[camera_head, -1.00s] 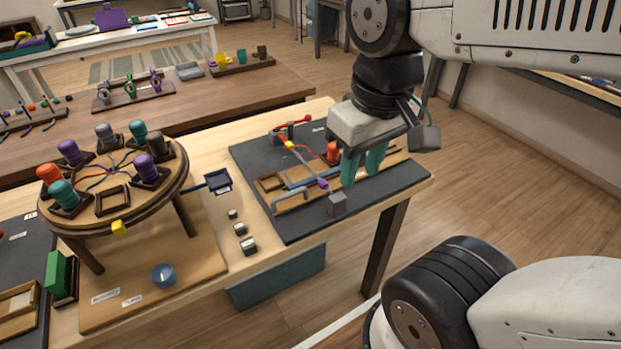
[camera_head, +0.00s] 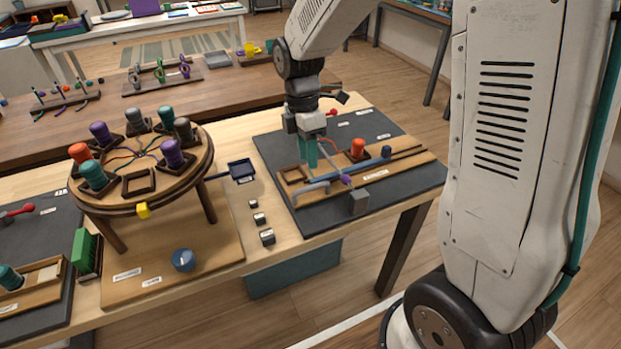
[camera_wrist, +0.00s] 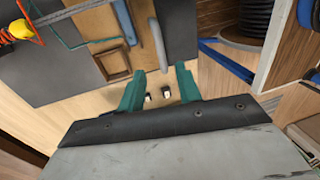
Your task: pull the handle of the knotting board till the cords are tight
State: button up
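The knotting board (camera_head: 405,168) is a pale wooden board on a dark mat at the right of the table. A grey bent bar (camera_head: 306,187), which looks like its handle, lies along the board's near left side; a grey bar also shows in the wrist view (camera_wrist: 160,45). A purple piece (camera_head: 346,180) is beside the bar. In the wrist view, red and green cords run by a yellow piece (camera_wrist: 20,29); I cannot tell how tight they are. My gripper (camera_head: 311,164) points down over the board's left part. Its teal fingers are apart with nothing between them (camera_wrist: 158,82).
An orange-red peg (camera_head: 357,150) and a blue peg (camera_head: 386,152) stand on the board. Several small weights (camera_head: 260,219) lie left of the mat. A round braiding stand (camera_head: 140,205) with colored bobbins stands further left.

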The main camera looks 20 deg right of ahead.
jog(key=f, duration=0.2)
jog(key=s+f, duration=0.1)
jog(key=f, duration=0.4)
jog(key=shift+s, duration=0.25)
jog(key=shift+c, duration=0.3)
